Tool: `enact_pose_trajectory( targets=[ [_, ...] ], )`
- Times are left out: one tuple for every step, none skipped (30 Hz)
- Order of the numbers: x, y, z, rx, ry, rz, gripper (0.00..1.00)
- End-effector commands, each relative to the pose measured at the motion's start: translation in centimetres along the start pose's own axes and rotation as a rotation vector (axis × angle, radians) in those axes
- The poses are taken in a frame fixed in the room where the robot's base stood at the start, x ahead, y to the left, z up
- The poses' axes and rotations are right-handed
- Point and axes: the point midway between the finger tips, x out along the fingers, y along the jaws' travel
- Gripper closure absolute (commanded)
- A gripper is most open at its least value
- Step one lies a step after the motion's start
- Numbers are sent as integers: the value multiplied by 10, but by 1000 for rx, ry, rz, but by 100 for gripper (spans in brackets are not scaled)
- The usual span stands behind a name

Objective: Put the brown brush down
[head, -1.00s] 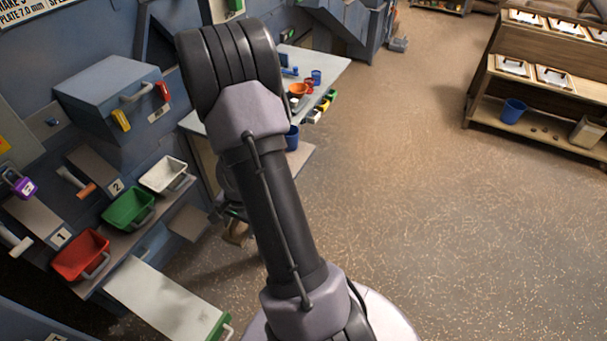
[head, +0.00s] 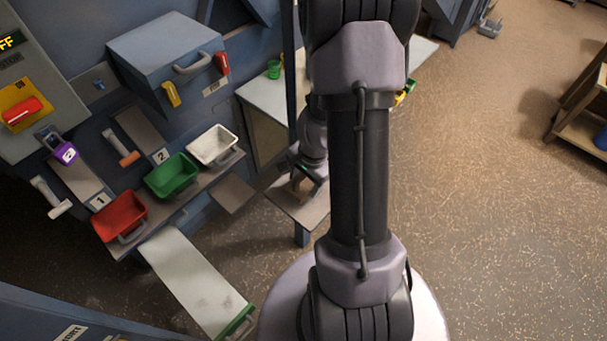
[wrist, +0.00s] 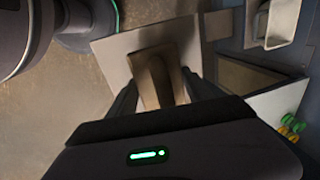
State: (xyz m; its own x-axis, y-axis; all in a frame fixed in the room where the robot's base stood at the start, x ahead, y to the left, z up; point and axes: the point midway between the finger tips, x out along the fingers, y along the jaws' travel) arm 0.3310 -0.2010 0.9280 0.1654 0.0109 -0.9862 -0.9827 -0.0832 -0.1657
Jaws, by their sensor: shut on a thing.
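My gripper (wrist: 162,88) is shut on the brown brush (wrist: 158,80), which sits between its two fingers in the wrist view. A pale flat shelf (wrist: 112,58) lies behind the brush there. In the head view my gripper (head: 308,178) is at the middle, partly behind my arm, over a low grey shelf (head: 312,212). The brush is small and mostly hidden in that view. I cannot tell whether it touches the shelf.
Red (head: 120,215), green (head: 172,176) and white (head: 212,145) bins stand on a ledge at left. A long pale chute (head: 195,285) slopes below them.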

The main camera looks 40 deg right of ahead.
Motion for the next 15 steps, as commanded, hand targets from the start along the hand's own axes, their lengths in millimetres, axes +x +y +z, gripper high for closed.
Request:
enact_pose_trajectory(
  targets=[
    [25, 6, 2, 4, -1, 1, 79],
    [30, 8, 2, 5, -1, 2, 79],
    [32, 9, 3, 6, -1, 2, 79],
    [32, 10, 3, 6, -1, 2, 79],
    [29, 9, 3, 6, -1, 2, 79],
    [27, 9, 3, 6, -1, 2, 79],
    [26, 9, 3, 6, -1, 2, 79],
    [26, 8, 3, 6, -1, 2, 79],
    [26, 8, 3, 6, -1, 2, 79],
    [26, 8, 3, 6, -1, 2, 79],
    [27, 9, 3, 6, -1, 2, 79],
    [29, 9, 3, 6, -1, 2, 79],
    [30, 9, 3, 6, -1, 2, 79],
    [31, 9, 3, 6, -1, 2, 79],
    [30, 9, 3, 6, -1, 2, 35]
  ],
)
